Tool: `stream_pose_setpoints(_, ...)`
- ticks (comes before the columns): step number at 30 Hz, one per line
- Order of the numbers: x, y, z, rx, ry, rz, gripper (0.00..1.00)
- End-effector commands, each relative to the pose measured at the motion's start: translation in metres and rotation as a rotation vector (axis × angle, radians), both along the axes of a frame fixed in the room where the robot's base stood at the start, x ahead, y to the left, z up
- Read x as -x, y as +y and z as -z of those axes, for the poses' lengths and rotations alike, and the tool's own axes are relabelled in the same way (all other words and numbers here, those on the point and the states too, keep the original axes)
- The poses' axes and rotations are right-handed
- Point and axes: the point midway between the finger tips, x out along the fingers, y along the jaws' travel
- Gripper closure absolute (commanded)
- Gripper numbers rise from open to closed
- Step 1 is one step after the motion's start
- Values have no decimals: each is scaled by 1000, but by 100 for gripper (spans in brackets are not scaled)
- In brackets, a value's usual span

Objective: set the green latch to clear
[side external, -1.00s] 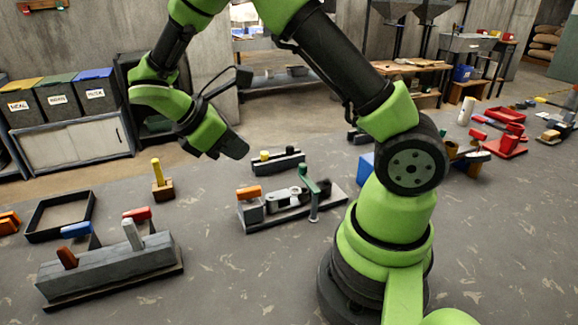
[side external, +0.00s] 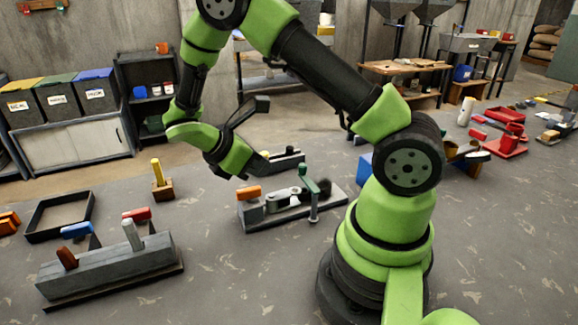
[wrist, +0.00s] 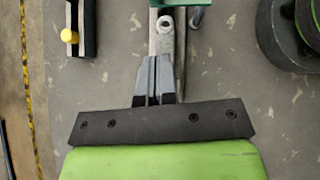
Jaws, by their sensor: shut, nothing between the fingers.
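The green latch (side external: 308,183) is on a grey fixture with an orange block at its left end (side external: 249,192), on the grey floor-like work surface. A thin grey post stands beside the latch. Part of the green latch (wrist: 183,3) also shows at the top edge of the wrist view, beyond my fingertips. My gripper (side external: 260,168) hangs above the left part of the fixture, pointing down and right. Its fingers (wrist: 158,62) are together and empty in the wrist view, just short of a round metal fitting. I cannot tell its exact height.
A dark block with a yellow knob (side external: 264,156) stands behind the fixture. A grey block with several coloured levers (side external: 110,268), an empty black tray (side external: 33,237) and a yellow peg on a brown base (side external: 162,188) are at left. The surface in front is clear.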

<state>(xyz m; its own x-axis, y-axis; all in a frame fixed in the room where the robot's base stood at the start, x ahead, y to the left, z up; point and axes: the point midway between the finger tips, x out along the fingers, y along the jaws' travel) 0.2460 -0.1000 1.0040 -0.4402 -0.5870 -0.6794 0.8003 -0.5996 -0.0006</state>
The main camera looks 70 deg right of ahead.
Motion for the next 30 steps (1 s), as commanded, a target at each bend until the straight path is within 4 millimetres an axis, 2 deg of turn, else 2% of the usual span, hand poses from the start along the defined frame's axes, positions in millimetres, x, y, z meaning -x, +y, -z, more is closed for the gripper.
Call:
stream_pose_setpoints(6, 22, -27, 30, -2, 5, 4, 100)
stream_pose_setpoints(12, 37, -49, 28, 0, -2, 3, 100)
stream_pose_setpoints(18, 42, -56, 28, -1, -2, -1, 100)
stream_pose_setpoints(30, 42, -57, 28, -1, -3, 7, 100)
